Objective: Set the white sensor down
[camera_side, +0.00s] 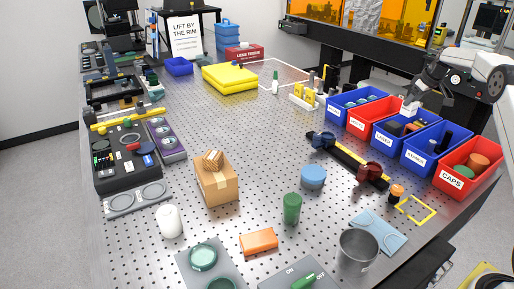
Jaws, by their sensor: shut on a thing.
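The white sensor (408,108) is a small pale block at the right. My gripper (412,99) comes in from the right edge and is shut on it, pointing down and to the left. The sensor appears in front of or above the row of open bins, near the blue bin (385,141) in the middle of the row. Its height over the bins is hard to tell. The fingertips are small and partly hidden by the sensor.
The bin row ends in a red CAPS bin (465,188). A black rail (347,157) lies before the bins. A yellow outline (430,217), blue cloth (393,238) and metal cup (357,250) are nearer. Bare perforated tabletop (262,135) lies left of the rail.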

